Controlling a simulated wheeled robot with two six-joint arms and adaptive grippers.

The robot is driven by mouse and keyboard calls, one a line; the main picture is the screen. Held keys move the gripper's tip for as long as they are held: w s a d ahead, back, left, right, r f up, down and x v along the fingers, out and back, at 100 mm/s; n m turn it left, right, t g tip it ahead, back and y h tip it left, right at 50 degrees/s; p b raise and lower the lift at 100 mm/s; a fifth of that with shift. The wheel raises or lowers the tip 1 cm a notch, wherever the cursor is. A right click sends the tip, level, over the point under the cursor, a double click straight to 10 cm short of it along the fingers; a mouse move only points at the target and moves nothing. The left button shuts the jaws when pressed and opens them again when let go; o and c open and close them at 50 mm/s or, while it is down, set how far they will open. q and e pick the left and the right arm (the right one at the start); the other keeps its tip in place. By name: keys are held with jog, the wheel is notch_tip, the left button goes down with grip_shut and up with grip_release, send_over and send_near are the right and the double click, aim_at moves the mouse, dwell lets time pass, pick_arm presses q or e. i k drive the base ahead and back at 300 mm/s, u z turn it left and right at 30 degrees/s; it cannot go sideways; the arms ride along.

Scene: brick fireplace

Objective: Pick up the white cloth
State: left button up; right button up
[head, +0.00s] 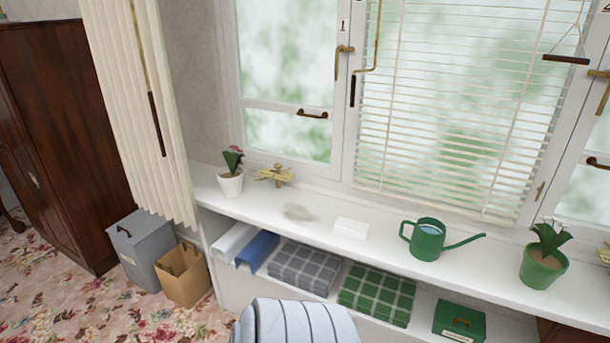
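The white cloth (351,228) lies folded in a small flat stack on the white window sill (385,252). It sits between a greyish smudge on the sill, to its left, and the green watering can, to its right. Nothing touches it. Neither of my grippers shows in the head view.
On the sill stand a potted flower (231,183), a brass object (275,175), a green watering can (428,240) and a green potted plant (542,268). Folded checked cloths (378,295) lie on the shelf below. A striped rounded thing (295,323) is in front.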

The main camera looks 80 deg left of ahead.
aim_at(357, 230)
jog(key=u, duration=2.65)
jog(key=k, duration=0.3)
jog(key=z, duration=0.9)
jog(key=i, duration=0.8)
jog(key=u, duration=0.3)
